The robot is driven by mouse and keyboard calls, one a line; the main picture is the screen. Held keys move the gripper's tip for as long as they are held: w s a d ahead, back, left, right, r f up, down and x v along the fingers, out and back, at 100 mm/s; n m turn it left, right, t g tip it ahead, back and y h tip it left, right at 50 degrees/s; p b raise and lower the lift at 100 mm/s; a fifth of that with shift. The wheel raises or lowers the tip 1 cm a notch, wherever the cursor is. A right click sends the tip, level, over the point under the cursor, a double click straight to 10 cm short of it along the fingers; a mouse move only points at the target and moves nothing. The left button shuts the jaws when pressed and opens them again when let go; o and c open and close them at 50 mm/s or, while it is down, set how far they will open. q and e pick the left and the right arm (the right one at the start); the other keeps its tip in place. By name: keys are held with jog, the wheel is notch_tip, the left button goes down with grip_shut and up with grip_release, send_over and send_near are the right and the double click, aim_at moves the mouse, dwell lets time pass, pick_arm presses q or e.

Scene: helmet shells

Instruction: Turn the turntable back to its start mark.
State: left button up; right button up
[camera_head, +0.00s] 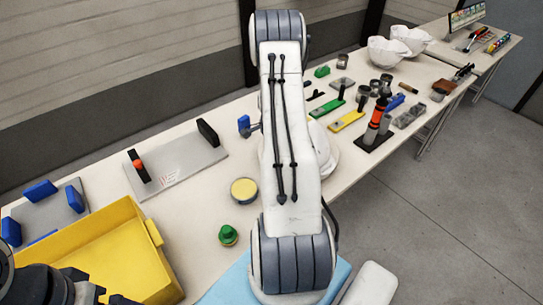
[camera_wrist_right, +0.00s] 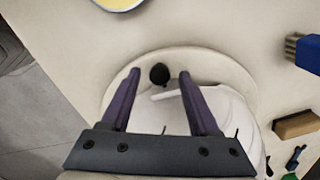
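The turntable (camera_wrist_right: 215,62) is a pale round disc in the right wrist view, with a white helmet shell (camera_wrist_right: 228,108) on it. A black knob (camera_wrist_right: 159,74) stands near its rim. My right gripper (camera_wrist_right: 160,74) is open, with its two purple-grey fingers on either side of the knob and a gap visible on each side. In the head view my right arm covers most of the turntable (camera_head: 335,156) and of the shell (camera_head: 319,143). I cannot make out a start mark. My left gripper (camera_head: 92,293) is partly in view at the lower left; its finger state is unclear.
A yellow bin (camera_head: 112,252) stands at the front left. A yellow-topped tin (camera_head: 243,190) and a green-capped item (camera_head: 228,235) are left of my right arm. A grey plate with black uprights (camera_head: 185,165) lies farther left. Several tools and an orange-black cylinder (camera_head: 376,118) stand on the right.

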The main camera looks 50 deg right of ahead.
notch_tip(320, 180, up, 10)
jog(key=b, duration=0.2)
jog(key=shift+r, duration=0.25)
dwell(0.5)
